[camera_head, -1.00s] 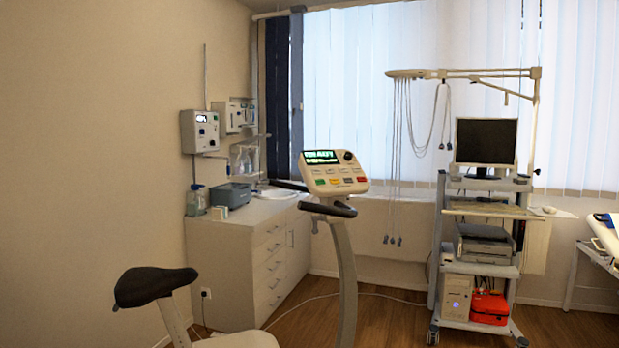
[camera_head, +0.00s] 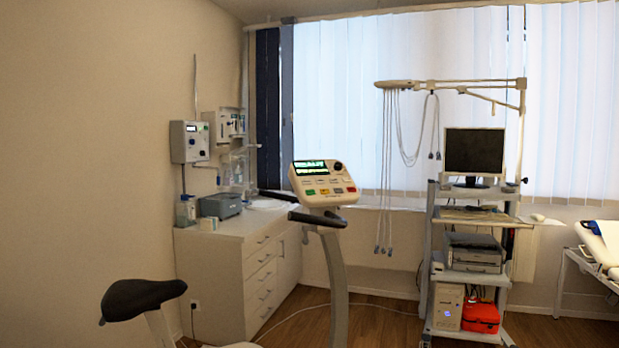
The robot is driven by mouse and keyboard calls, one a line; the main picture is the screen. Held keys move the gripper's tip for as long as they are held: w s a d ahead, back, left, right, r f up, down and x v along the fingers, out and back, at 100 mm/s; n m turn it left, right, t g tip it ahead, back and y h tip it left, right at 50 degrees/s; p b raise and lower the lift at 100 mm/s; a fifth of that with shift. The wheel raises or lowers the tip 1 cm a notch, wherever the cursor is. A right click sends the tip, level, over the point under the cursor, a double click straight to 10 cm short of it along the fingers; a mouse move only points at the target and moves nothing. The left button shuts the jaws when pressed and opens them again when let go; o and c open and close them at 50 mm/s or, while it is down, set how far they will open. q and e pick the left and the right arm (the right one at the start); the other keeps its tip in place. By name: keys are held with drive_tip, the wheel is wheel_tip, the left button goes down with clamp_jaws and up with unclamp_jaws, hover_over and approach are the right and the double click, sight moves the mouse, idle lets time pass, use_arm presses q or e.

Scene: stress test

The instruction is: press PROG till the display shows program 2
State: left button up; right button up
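The exercise bike's console (camera_head: 322,183) stands on a light post in the middle of the view, tilted up towards me. Its display (camera_head: 310,167) is dark with green lit characters, too small to read. Below the display are rows of small buttons (camera_head: 322,186), with coloured ones including green, yellow and red; their labels, PROG among them, cannot be read. A black knob sits at the console's upper right. Neither of my grippers is in view.
The bike's black saddle (camera_head: 142,299) is at the lower left, with dark handlebars (camera_head: 318,219) below the console. A white cabinet (camera_head: 215,275) stands behind to the left. A wheeled equipment cart (camera_head: 472,215) stands to the right. Wooden floor (camera_head: 385,322) shows between bike and cart.

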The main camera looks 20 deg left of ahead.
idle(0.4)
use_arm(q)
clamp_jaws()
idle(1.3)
